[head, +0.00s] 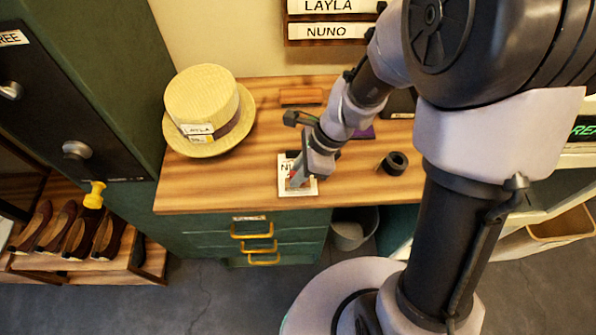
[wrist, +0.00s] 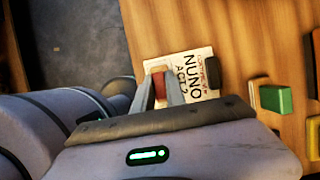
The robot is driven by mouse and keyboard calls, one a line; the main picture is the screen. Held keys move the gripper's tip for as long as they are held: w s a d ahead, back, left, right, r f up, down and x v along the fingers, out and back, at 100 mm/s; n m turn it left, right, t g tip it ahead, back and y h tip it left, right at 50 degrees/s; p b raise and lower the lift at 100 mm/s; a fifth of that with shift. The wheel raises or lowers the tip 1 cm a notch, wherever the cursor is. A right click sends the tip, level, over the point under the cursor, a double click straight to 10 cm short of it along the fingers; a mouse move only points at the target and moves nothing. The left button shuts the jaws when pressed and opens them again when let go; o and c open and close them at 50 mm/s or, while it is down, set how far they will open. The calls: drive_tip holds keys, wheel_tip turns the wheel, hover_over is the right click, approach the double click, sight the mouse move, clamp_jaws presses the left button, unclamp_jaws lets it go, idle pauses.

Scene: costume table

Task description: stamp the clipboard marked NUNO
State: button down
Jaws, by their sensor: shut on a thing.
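The clipboard marked NUNO (head: 284,189) lies flat near the front edge of the wooden counter. In the wrist view its white sheet (wrist: 203,62) reads "NUNO ACT 2", with a dark clip (wrist: 212,72) at its top edge. My gripper (head: 297,180) is over the clipboard, fingers pointing down. In the wrist view my gripper (wrist: 167,92) is shut on a small red-brown stamp (wrist: 159,84). The stamp is over the sheet's left part in that view. Its underside is hidden, and I cannot tell whether it touches the paper.
A green block (wrist: 275,98) lies beyond the clipboard. A black tape roll (head: 393,163) is to the right, a purple pad (head: 364,133) behind it. A straw hat (head: 202,105) tagged LAYLA stands left. A green cabinet (head: 90,85) bounds the counter's left side.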

idle(0.4)
wheel_tip(320, 180, up, 7)
drive_tip(key=p, duration=0.6)
drive_tip(key=shift+r+p, duration=0.1)
drive_tip(key=shift+p, duration=0.3)
